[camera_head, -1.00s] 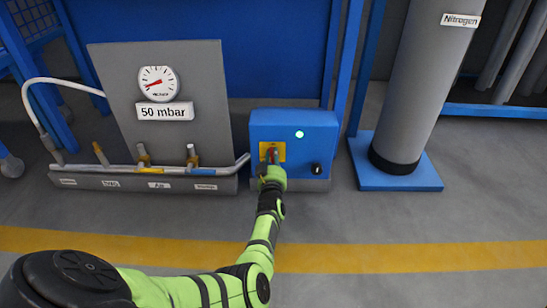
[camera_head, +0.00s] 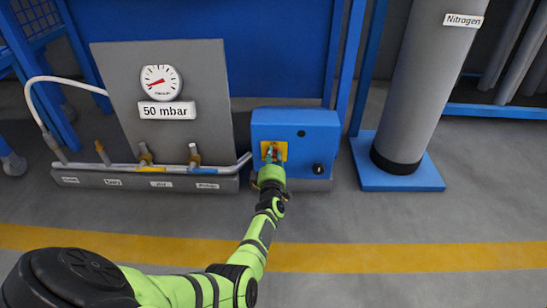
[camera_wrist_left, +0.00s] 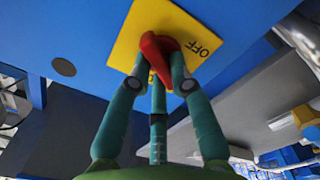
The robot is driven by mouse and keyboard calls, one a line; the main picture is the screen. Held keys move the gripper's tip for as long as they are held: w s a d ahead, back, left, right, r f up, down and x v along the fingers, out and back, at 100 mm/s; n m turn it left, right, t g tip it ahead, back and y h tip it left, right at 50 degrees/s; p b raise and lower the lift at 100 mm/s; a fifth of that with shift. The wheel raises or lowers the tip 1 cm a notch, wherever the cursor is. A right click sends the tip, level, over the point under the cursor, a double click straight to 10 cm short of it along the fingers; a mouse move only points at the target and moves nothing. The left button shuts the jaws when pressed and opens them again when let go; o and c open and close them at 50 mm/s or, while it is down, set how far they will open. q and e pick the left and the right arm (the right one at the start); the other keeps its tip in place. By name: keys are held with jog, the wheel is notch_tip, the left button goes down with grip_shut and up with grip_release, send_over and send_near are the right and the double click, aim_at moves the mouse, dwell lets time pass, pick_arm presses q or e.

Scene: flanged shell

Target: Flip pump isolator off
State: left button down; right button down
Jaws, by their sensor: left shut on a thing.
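The pump isolator is a red handle (camera_wrist_left: 152,48) on a yellow plate (camera_wrist_left: 128,38) marked OFF, on the front of a blue box (camera_head: 310,148). In the head view the gripper hides most of the handle. The round lamp (camera_head: 300,133) on the box is dark. My right gripper is not in view.
A black knob (camera_head: 318,168) sits right of the plate. A grey panel with a gauge (camera_head: 161,82) and a "50 mbar" label stands left, above several valves on a pipe. A nitrogen cylinder (camera_head: 422,90) stands right on a blue base. The front floor is clear.

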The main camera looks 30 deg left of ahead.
pick_arm(q)
jog(key=shift+a+f+n+b, duration=0.15)
jog(key=shift+n+b, duration=0.45)
jog(key=shift+n, duration=2.6)
jog(key=c, duration=1.1)
grip_release()
